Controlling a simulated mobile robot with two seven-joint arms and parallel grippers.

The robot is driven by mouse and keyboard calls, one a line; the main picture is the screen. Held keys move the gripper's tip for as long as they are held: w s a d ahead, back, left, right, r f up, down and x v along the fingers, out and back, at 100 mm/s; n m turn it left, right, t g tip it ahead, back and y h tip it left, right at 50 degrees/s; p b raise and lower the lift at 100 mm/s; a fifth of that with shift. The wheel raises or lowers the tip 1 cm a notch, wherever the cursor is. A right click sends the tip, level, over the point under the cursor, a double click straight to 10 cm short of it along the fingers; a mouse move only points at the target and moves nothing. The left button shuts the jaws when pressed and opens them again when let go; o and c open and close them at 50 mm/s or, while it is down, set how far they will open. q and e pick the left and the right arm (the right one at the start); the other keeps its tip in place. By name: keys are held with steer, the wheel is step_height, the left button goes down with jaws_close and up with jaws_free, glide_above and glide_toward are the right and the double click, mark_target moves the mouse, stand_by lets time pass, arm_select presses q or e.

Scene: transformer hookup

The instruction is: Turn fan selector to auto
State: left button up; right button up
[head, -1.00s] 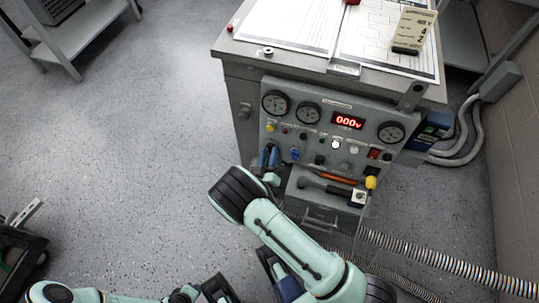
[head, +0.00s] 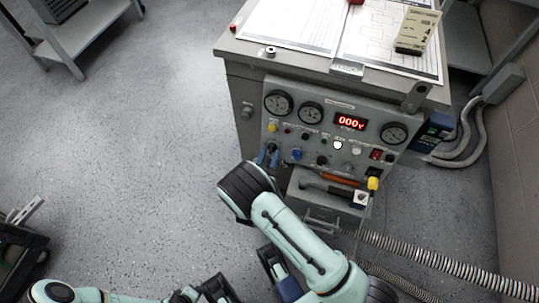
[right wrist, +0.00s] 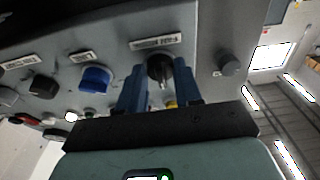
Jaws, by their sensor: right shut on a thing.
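The fan selector is a black rotary knob (right wrist: 160,68) low on the grey control panel (head: 305,112). It sits under a white label in the right wrist view, whose text I cannot read surely. My right gripper (head: 268,156) is at the panel's lower left. In the right wrist view its blue fingers (right wrist: 158,88) stand on either side of the knob and are shut on it. The knob's pointer position cannot be made out clearly.
A blue knob (right wrist: 95,78) sits beside the held one. The panel has round gauges (head: 278,103) and a red display (head: 350,121) reading 000. A tray (head: 318,200) with tools juts out below. Ribbed hoses (head: 440,262) run along the floor at right.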

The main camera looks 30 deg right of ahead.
stand_by(0.3)
steer(key=o, duration=1)
arm_select(q)
steer(key=shift+t, duration=0.7)
steer(key=w+r, duration=0.1)
steer(key=w+r+p, duration=0.2)
steer(key=w+r, duration=0.1)
steer(key=shift+d, duration=0.3)
arm_select(e)
steer(key=v, duration=1.3)
steer(key=shift+s+a, duration=0.1)
steer(key=shift+a, duration=0.15)
